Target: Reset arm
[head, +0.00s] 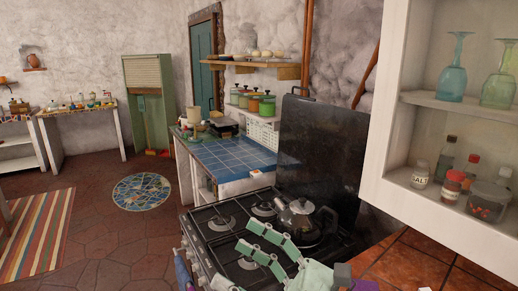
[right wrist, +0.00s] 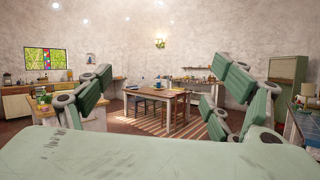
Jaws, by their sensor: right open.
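My right gripper (head: 248,236) is at the bottom of the head view, over the front of the stove, with its green-and-grey fingers pointing left. It is open and empty. In the right wrist view its two fingers (right wrist: 164,75) stand wide apart, with only the room between them. A metal kettle (head: 298,222) sits on the stove just behind the gripper; whether they touch cannot be told. My left gripper is not in view.
The black stove (head: 222,228) adjoins a blue-tiled counter (head: 235,156). A white cabinet (head: 385,110) with glasses and jars juts out at right, above an orange-tiled counter (head: 415,265). Open floor lies left, with a round mosaic (head: 142,191) and striped rug (head: 38,232).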

